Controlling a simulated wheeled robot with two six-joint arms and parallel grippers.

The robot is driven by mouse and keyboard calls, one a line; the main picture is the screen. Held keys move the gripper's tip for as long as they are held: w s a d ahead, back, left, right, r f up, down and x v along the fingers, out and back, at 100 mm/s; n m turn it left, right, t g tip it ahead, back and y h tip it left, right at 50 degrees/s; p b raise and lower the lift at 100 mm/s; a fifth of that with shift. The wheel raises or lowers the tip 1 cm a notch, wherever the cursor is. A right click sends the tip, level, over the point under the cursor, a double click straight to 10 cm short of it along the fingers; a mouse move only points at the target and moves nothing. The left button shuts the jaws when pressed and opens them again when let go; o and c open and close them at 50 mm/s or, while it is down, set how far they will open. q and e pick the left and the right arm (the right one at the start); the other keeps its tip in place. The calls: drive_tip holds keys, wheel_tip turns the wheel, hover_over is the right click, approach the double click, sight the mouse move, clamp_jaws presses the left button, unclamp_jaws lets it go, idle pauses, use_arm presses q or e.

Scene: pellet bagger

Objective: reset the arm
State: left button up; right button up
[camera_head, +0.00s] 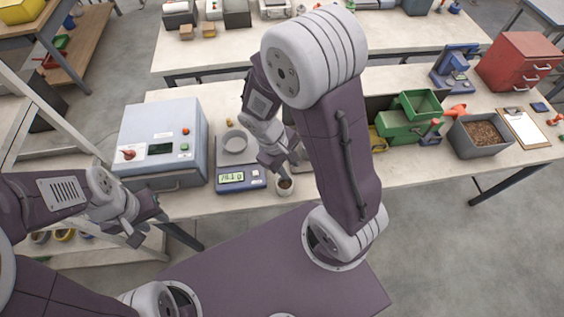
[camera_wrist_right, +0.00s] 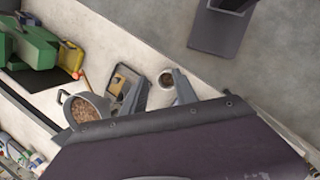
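My right gripper (camera_head: 284,168) points down over the front of the bench, just above a small cup (camera_head: 284,187) with brown contents. In the right wrist view its two grey fingers (camera_wrist_right: 162,88) stand apart with nothing held between them. The cup (camera_wrist_right: 166,78) shows near the fingertips there; I cannot tell whether they touch it. My left gripper (camera_head: 148,219) is empty, with its fingers apart, in front of the bench at the left.
A scale (camera_head: 240,178) reading about 78.1 and a grey sealer-like machine (camera_head: 163,140) stand left of the cup. Green bins (camera_head: 405,122), a grey pellet tub (camera_head: 481,137) and a clipboard (camera_head: 524,128) are right. A pan of pellets (camera_wrist_right: 85,108) shows in the wrist view.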

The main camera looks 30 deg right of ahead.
wheel_tip(320, 180, up, 4)
drive_tip(key=a+m+t+y, duration=0.2)
drive_tip(key=m+t+y, duration=0.1)
drive_tip(key=m, duration=0.2)
wheel_tip(320, 180, down, 14)
drive_tip(key=b, duration=1.4)
drive_tip(key=shift+s, duration=0.25)
